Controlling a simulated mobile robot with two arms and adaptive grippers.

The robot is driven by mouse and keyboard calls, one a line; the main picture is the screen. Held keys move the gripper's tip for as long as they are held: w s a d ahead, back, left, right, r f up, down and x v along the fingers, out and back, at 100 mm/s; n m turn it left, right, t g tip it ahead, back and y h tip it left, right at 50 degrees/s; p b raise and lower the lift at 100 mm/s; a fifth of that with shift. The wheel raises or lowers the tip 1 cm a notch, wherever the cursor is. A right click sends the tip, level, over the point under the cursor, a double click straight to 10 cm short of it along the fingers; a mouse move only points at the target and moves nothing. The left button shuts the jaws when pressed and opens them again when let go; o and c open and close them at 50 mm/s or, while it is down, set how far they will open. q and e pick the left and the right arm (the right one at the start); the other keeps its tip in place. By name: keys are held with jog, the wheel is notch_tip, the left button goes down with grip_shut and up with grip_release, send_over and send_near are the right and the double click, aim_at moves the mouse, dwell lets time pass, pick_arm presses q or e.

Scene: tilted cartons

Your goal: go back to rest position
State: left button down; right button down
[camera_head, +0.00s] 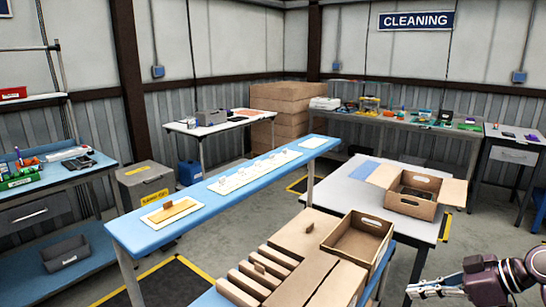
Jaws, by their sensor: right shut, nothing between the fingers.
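My right gripper (418,290) is at the lower right edge of the head view, its fingers pointing left and shut with nothing between them. It is in front of the grey floor, to the right of the open carton tray (355,241) and apart from it. Part of my right arm, dark purple and black, shows behind the gripper at the right edge. My left gripper is not in view.
Flat cartons (318,281) lie at the bottom centre. An open carton (412,194) stands on a white table (330,196). A long blue bench (128,231) bears pale plates. Shelves, worktables and stacked boxes (280,105) line the walls. Grey floor shows between them.

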jog(key=s+d+f+m+g+h, duration=0.1)
jog(key=s+f+m+h, duration=0.15)
jog(key=f, duration=1.05)
jog(key=s+d+f+m+h, duration=0.1)
jog(key=s+f+m, duration=0.2)
jog(key=f, duration=1.1)
jog(key=s+d+f+m+g+h, duration=0.1)
jog(key=s+f+m+h, duration=0.15)
jog(key=f, duration=1.05)
jog(key=s+a+f+m+g+h, duration=0.1)
jog(key=s+a+f, duration=0.1)
jog(key=s+f, duration=0.7)
jog(key=s+a+f+g+h, duration=0.1)
jog(key=s+a+f, duration=0.1)
jog(key=s+f, duration=0.75)
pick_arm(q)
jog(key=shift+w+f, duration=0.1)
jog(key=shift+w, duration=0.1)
pick_arm(e)
jog(key=s+a+f, duration=0.1)
jog(key=s+a, duration=0.2)
jog(key=s, duration=0.4)
jog(key=s+a+f, duration=0.2)
jog(key=s+a, duration=0.1)
jog(key=s, duration=0.4)
jog(key=s+a+f+n+g, duration=0.1)
jog(key=s+a, duration=0.3)
jog(key=s, duration=0.4)
jog(key=shift+f, duration=0.45)
